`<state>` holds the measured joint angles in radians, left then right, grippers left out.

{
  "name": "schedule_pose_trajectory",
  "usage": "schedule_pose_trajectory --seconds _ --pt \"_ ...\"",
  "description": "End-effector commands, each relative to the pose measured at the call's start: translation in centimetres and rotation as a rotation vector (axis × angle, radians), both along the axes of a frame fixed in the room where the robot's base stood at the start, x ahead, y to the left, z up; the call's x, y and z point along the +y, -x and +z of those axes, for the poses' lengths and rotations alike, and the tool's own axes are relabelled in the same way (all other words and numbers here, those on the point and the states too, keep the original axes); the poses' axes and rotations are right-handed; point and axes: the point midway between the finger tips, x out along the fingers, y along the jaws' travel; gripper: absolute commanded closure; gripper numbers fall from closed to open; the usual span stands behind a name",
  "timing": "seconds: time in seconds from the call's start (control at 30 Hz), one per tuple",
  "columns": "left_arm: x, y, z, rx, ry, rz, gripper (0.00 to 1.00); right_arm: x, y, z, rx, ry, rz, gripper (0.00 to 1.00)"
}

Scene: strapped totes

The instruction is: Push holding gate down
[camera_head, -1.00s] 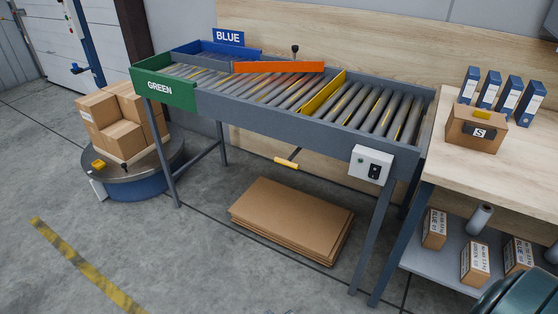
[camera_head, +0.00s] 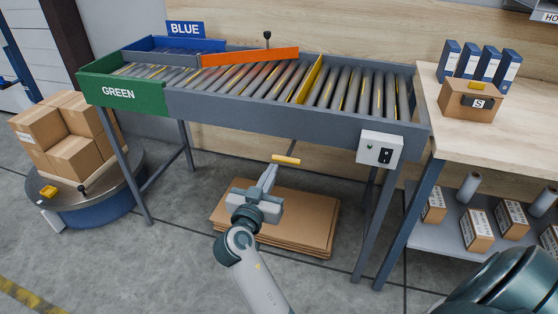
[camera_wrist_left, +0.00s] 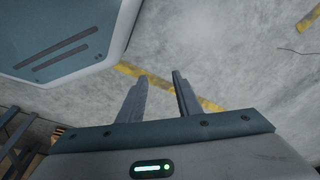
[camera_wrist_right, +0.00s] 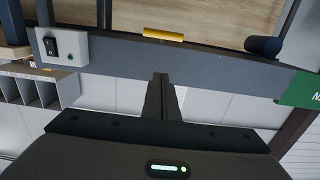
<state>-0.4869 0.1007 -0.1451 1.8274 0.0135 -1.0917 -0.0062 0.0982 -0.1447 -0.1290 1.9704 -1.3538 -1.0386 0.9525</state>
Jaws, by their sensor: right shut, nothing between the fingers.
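The yellow holding gate (camera_head: 310,80) stands up across the conveyor rollers, right of the middle, in the head view. A yellow handle (camera_head: 286,160) on a thin rod hangs under the conveyor's front rail; it also shows in the right wrist view (camera_wrist_right: 163,35). My right gripper (camera_head: 270,172) is shut and empty, its fingertips close to the handle in the head view. In the right wrist view a gap shows between fingertips and handle; I cannot tell contact with certainty. My left gripper (camera_wrist_left: 159,82) is open and empty over the floor.
The conveyor's front rail (camera_head: 270,117) runs above my right gripper, with a switch box (camera_head: 380,150) to the right. Flat cardboard (camera_head: 310,225) lies below. An orange diverter bar (camera_head: 250,57) crosses the rollers. A workbench (camera_head: 500,125) stands right.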

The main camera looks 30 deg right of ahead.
Motion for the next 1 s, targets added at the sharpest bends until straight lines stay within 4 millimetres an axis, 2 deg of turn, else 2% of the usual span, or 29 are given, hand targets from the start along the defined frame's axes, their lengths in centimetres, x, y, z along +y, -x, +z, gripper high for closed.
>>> schedule_pose_trajectory --seconds 0.37,0.57,0.77,1.0 --pt "0.0 0.0 0.0 0.000 0.000 0.000 0.69 -0.1 0.0 0.0 -0.001 0.001 0.000 1.00" --pt "0.1 0.1 -0.4 0.002 0.000 0.000 0.69 -0.8 -0.7 0.1 0.002 0.003 0.001 1.00" --pt "0.2 0.3 -1.9 0.005 -0.001 0.001 0.69 -2.6 -2.2 0.2 0.000 0.004 0.000 1.00" --pt "0.4 1.0 -4.1 0.009 0.000 0.001 0.69 -5.8 -5.0 0.2 0.002 0.006 0.000 1.00"
